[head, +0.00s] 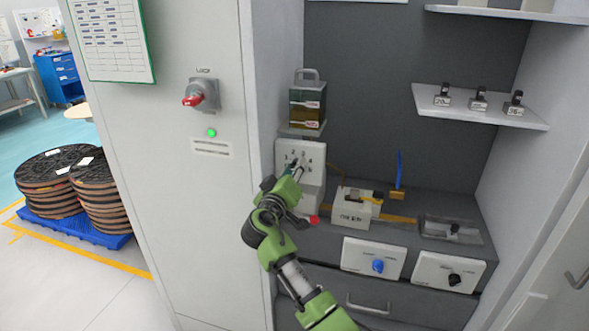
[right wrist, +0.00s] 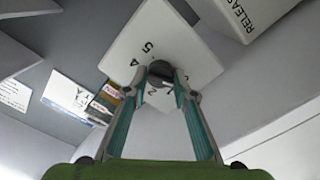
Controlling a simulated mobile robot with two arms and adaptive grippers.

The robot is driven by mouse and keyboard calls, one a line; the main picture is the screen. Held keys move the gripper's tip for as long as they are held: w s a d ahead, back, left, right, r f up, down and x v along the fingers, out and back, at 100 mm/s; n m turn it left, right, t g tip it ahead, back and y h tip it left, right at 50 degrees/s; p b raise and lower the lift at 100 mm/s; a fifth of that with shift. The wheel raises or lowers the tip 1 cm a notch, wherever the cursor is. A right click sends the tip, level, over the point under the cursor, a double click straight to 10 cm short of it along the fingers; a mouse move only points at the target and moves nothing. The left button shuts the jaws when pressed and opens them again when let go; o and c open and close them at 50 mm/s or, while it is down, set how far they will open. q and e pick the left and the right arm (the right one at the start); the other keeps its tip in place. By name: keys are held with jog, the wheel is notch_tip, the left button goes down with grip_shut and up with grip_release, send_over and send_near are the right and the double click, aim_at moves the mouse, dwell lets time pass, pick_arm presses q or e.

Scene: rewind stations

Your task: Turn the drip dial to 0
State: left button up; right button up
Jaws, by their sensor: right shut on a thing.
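The drip dial's white panel (head: 285,149) stands inside the cabinet under an oil tank (head: 308,104). In the right wrist view the panel (right wrist: 190,40) shows the numbers 4, 5 and 2. The dark round drip dial (right wrist: 160,70) sits between my right fingertips. My right gripper (head: 296,170) reaches the panel and is shut on the dial; it also shows in the right wrist view (right wrist: 161,78). The fingers hide part of the dial and numbers, so I cannot read its setting. My left gripper is not in view.
A red-handled switch (head: 198,97) with a green lamp (head: 211,132) is on the cabinet's left face. A white block (head: 350,212), a blue knob (head: 378,265) and a black knob (head: 454,279) are to the right. Small weights stand on a side shelf (head: 480,112).

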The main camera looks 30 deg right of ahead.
jog(key=shift+f, duration=0.1)
dwell(0.3)
jog(key=o, duration=1.1)
jog(key=shift+c, duration=0.2)
jog(key=v, duration=1.2)
jog(key=shift+w, duration=0.1)
